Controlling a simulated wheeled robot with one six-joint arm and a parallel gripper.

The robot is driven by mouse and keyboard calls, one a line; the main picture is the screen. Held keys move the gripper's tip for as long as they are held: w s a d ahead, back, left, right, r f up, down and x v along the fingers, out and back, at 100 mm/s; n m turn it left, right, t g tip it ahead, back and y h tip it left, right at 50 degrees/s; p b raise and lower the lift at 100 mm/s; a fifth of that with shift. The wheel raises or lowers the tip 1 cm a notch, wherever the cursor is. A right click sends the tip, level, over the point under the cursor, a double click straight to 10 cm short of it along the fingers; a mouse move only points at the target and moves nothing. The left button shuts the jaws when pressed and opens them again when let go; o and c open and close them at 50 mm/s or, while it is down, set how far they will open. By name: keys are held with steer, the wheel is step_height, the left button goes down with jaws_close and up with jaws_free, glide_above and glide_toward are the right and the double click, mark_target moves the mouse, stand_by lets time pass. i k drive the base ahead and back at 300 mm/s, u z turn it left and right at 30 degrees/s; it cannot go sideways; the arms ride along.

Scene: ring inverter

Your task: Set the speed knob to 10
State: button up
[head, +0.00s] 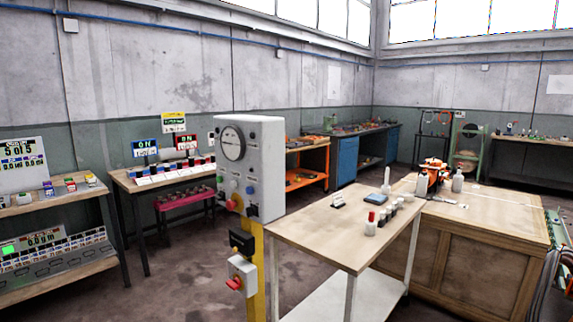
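A light grey control box (262,150) stands upright on a yellow post (258,265) in the middle of the head view. A round dial with a dark rim (232,143) is on its upper front. Below the dial are several small knobs or buttons, among them a green one (233,186), a blue one (250,190), a red one (231,205) and a black one (252,210). Which is the speed knob I cannot tell, and the scale marks are too small to read. My gripper is not in view.
Below the box, the post bears a black unit (242,243) and a grey box with a red button (235,283). A wood-topped table (320,235) stands close on the right, a workbench (490,220) beyond it. Shelves (60,285) stand at left. Floor (180,285) left of the post is clear.

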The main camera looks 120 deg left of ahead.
mark_target(220, 197)
steer(key=u, duration=3.75)
